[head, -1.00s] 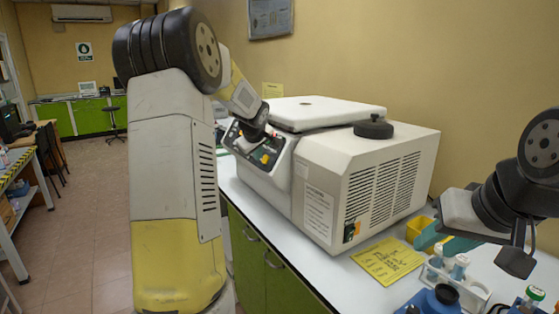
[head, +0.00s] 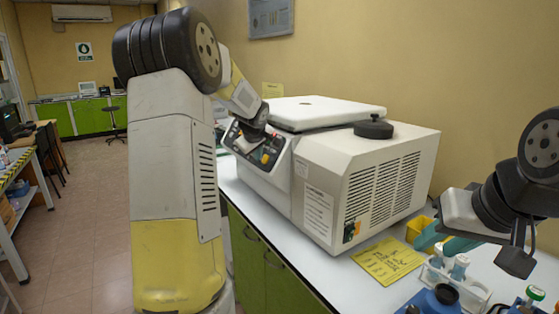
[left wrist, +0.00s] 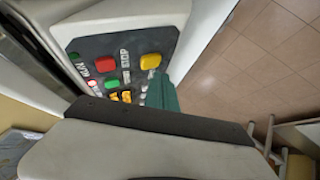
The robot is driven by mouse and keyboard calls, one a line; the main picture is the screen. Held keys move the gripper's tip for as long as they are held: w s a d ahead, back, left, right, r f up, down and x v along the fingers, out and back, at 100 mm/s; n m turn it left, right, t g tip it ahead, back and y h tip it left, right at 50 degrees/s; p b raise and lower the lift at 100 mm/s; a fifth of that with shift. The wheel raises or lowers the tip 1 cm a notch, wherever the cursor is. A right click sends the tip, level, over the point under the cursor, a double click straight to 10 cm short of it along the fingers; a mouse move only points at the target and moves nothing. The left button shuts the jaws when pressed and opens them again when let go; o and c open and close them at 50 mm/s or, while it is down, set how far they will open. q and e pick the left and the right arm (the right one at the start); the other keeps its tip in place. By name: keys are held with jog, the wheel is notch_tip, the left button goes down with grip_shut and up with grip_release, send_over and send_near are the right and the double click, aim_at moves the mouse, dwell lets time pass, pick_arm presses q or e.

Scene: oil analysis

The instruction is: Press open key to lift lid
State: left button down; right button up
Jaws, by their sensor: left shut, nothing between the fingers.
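The white machine (head: 325,195) stands on the bench. Its lid (head: 325,110) lies flat on top. A dark sloped control panel (head: 277,150) is on its left end. My right gripper (head: 443,243) hangs open over the bench, away from the machine.
A round black knob (head: 373,127) sits on top of the machine. A yellow note (head: 388,260) lies in front of it. Green cabinets are below.

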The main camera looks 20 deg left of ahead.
pick_arm(q)
jog(key=shift+d, duration=0.1)
dwell(0.7)
jog(key=shift+w+d+f, duration=0.15)
jog(key=shift+w+f, duration=0.05)
jog(key=shift+w, duration=0.05)
jog(key=shift+w+d+f, duration=0.2)
jog(key=shift+w+d, duration=0.05)
dwell(0.8)
dwell(0.3)
jog(key=shift+s+a+r, duration=0.4)
jog(key=shift+s+a, duration=0.05)
jog(key=shift+s, duration=0.05)
jog(key=s+a+r, duration=0.2)
jog(key=s, duration=0.1)
jog(key=shift+s+a+r, duration=0.1)
jog(key=shift+a+r, duration=0.25)
jog(key=shift+a, duration=0.05)
dwell(0.6)
